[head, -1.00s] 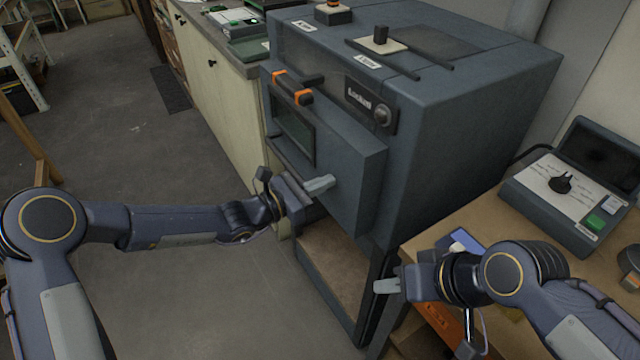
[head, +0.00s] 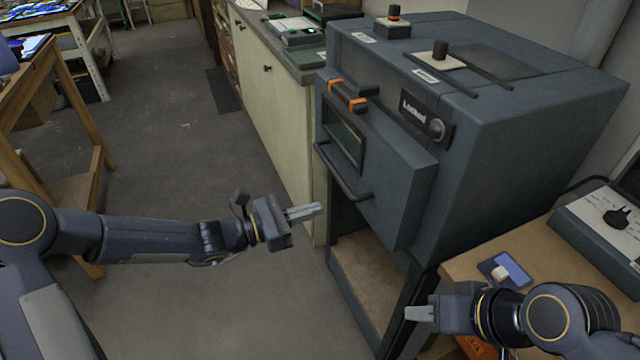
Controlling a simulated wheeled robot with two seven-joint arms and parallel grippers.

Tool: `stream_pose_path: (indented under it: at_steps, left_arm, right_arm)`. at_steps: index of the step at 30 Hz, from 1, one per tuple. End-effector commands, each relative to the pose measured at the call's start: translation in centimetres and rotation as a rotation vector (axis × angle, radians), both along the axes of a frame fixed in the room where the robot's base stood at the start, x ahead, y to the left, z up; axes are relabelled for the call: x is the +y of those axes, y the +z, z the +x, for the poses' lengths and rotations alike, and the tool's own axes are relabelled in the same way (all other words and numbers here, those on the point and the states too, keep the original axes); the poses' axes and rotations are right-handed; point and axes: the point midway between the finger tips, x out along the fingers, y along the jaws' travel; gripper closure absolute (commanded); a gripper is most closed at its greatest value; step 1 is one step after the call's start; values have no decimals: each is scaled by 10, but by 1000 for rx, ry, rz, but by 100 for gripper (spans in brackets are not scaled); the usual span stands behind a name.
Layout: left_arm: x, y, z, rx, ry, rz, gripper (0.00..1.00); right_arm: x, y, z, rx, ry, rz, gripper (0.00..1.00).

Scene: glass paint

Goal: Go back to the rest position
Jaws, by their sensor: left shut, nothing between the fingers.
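My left gripper (head: 304,212) is shut and empty. It hangs in front of the kiln-like grey cabinet, to the left of its door handle (head: 343,173), and looks apart from it. My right gripper (head: 420,313) is at the lower right, by the front edge of the wooden bench. Its fingers look close together with nothing seen between them. The grey cabinet (head: 510,140) has its door (head: 385,190) closed over the upper part, with a "Locked" label beside a knob (head: 437,128).
A wooden bench (head: 540,262) at the right holds a blue card-like item (head: 508,268) and a control box (head: 610,225). A pale counter (head: 270,110) stands behind the cabinet's left. A wooden table (head: 75,100) is at the left. The floor between is clear.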

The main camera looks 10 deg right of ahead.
Motion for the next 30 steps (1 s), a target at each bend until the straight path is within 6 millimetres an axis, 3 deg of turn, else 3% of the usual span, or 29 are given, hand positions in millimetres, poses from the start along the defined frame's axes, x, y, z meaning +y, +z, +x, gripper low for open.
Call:
stream_pose_path:
  at_steps: [7,11,19,30]
  left_arm:
    - [5,7,-7,-46,-18,32,100]
    - [19,29,-33,-230,-91,163,100]
    - [87,62,-124,-775,-331,628,100]
    - [204,63,-226,-1283,-620,1277,100]
  right_arm:
    - [0,1,0,0,0,0,62]
    - [0,5,0,0,0,0,62]
    - [0,14,0,0,0,0,62]
    - [0,25,0,0,0,0,62]
